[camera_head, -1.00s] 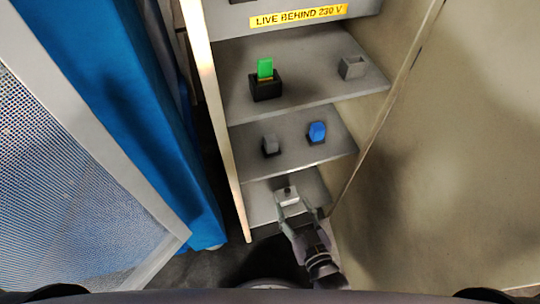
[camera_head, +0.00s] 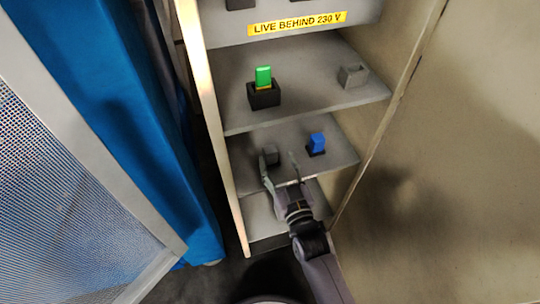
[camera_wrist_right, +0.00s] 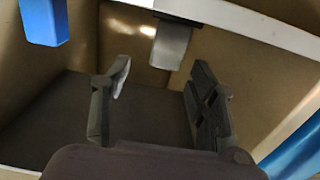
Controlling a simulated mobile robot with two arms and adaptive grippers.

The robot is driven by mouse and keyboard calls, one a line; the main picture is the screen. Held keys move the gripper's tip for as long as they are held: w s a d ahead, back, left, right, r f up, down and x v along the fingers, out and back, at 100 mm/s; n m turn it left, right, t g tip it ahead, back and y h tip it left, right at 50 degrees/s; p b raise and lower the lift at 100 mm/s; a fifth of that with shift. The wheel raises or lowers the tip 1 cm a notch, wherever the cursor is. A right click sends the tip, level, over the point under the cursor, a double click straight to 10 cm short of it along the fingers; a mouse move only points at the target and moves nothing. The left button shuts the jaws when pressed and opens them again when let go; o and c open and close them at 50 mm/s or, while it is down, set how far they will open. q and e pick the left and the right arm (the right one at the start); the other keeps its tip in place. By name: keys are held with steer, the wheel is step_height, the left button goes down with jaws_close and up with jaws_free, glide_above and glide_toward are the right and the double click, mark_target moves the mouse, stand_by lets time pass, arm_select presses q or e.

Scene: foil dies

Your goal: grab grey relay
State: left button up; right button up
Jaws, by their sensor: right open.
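The grey relay (camera_head: 272,154) sits on the left of the middle shelf, with a blue relay (camera_head: 317,141) in a dark socket to its right. My right gripper (camera_head: 279,162) is open at the front of that shelf. Its left finger partly overlaps the grey relay in the head view. In the right wrist view, the grey relay (camera_wrist_right: 172,45) shows beyond the fingertips, nearer the right finger, and the gap between the fingers (camera_wrist_right: 160,78) looks empty. The blue relay (camera_wrist_right: 43,20) is at the upper left there. My left gripper is not in view.
The shelf above holds a green relay (camera_head: 263,76) in a black socket (camera_head: 264,97) and an empty-looking grey socket (camera_head: 353,76). Cabinet walls flank the shelves. A lower shelf (camera_head: 262,222) lies beneath my right gripper. A mesh panel (camera_head: 70,210) stands at left.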

mark_target(272, 154)
steer(key=x, duration=0.4)
steer(key=shift+a+r, duration=0.1)
steer(key=shift+a, duration=0.25)
steer(key=shift+w+a, duration=0.15)
steer(key=shift+w, duration=0.4)
steer(key=shift+c, duration=0.5)
jaws_close()
